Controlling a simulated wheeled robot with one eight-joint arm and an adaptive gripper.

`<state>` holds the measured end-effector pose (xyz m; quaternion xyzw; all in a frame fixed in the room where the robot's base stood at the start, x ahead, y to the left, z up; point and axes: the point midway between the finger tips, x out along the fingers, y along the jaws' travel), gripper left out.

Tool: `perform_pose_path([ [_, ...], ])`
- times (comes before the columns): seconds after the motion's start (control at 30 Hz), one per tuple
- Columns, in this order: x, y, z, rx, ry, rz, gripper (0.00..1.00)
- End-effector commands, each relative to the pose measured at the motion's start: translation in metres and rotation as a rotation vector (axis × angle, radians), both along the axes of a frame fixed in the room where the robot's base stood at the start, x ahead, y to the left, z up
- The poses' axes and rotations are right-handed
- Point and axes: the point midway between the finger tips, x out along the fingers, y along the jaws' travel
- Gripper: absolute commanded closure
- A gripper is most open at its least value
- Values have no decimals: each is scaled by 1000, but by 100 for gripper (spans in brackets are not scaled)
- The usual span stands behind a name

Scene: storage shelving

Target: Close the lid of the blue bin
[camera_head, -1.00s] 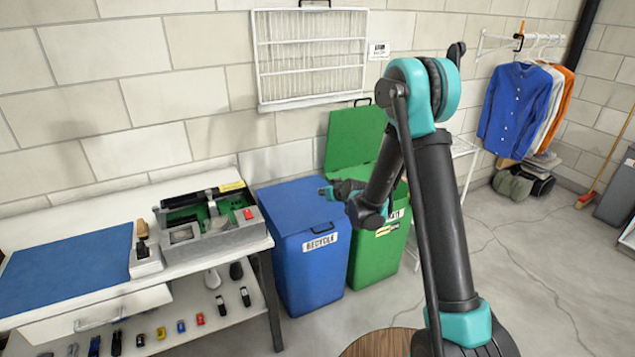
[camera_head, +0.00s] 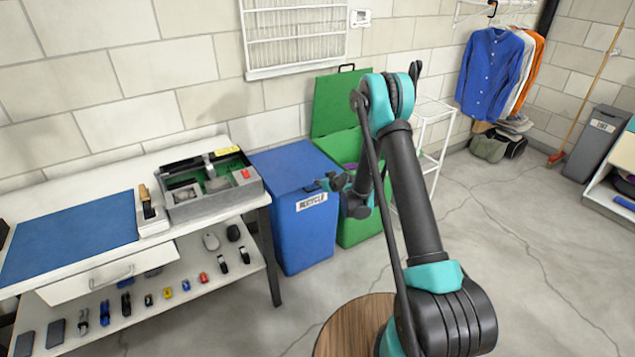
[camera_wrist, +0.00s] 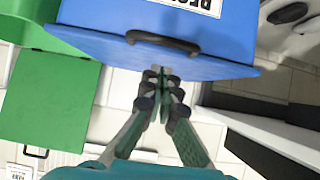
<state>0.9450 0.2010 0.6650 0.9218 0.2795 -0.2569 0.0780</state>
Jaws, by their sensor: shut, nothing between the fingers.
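The blue bin (camera_head: 303,238) stands between the workbench and the green bin, with a RECYCLE label on its front. Its blue lid (camera_head: 285,168) lies flat over the top and looks closed. In the wrist view, which is upside down, the lid (camera_wrist: 110,48) shows with a dark handle (camera_wrist: 162,43) at its front edge. My gripper (camera_head: 326,182) is at the lid's front right corner area in the head view. In the wrist view my gripper (camera_wrist: 162,75) is shut and empty, its tips close to the handle; I cannot tell whether they touch.
The green bin (camera_head: 357,228) stands right of the blue bin, its green lid (camera_head: 338,103) raised against the wall. The workbench (camera_head: 195,227) with a grey tool case (camera_head: 205,190) is at left. A round wooden stool top (camera_head: 345,335) is in front.

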Motion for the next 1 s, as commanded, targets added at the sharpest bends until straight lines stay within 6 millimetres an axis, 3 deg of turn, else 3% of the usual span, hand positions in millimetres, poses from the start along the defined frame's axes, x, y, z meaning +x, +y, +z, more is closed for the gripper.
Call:
perform_pose_path([
  [0.47, 0, 0, 6, 0, 0, 0, 100],
  [1.0, -1, 0, 86, 0, 0, 0, 100],
])
